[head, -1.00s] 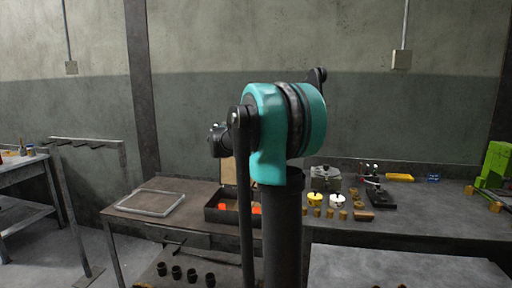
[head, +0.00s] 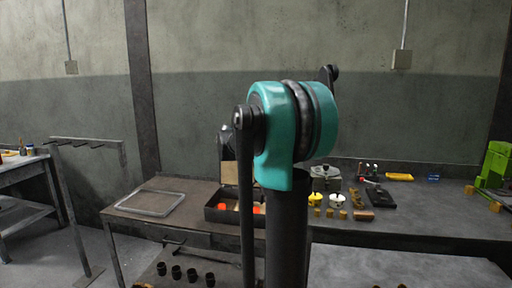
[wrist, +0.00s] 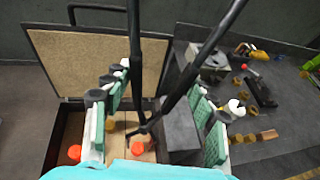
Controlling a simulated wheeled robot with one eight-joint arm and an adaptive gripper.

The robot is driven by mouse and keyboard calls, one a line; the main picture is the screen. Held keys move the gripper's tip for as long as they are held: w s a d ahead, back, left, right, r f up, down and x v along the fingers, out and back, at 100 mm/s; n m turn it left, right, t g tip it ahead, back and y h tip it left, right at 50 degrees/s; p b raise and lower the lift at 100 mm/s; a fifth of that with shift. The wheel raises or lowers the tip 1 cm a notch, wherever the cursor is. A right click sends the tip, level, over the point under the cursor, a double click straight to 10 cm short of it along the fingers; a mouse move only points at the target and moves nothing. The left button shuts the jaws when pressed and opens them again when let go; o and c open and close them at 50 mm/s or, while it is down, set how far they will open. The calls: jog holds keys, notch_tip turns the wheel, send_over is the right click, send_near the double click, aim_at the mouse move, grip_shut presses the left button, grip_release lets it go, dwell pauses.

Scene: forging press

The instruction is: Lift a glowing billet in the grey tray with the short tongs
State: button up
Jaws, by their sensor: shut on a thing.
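In the wrist view my gripper (wrist: 158,108), with teal pads on both sides, is shut on the short tongs (wrist: 134,60). The tongs are thin black bars that converge low in the picture, with a dark grey block (wrist: 180,135) between the pads. Their lower end is close to a glowing orange billet (wrist: 137,148); I cannot tell whether they touch or grip it. Another billet (wrist: 75,152) lies at the left. The billets are in a dark, open tray (head: 214,215) on the bench, partly hidden by my arm in the head view.
A tan-faced lid (wrist: 85,62) stands open behind the tray. An empty metal frame (head: 150,203) lies left.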

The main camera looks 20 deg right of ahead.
jog(key=shift+f+n+t+y, duration=0.65)
jog(key=shift+n+t+y, duration=0.05)
jog(key=shift+s+a+t, duration=0.3)
jog(key=shift+s+a, duration=0.25)
jog(key=shift+s, duration=0.15)
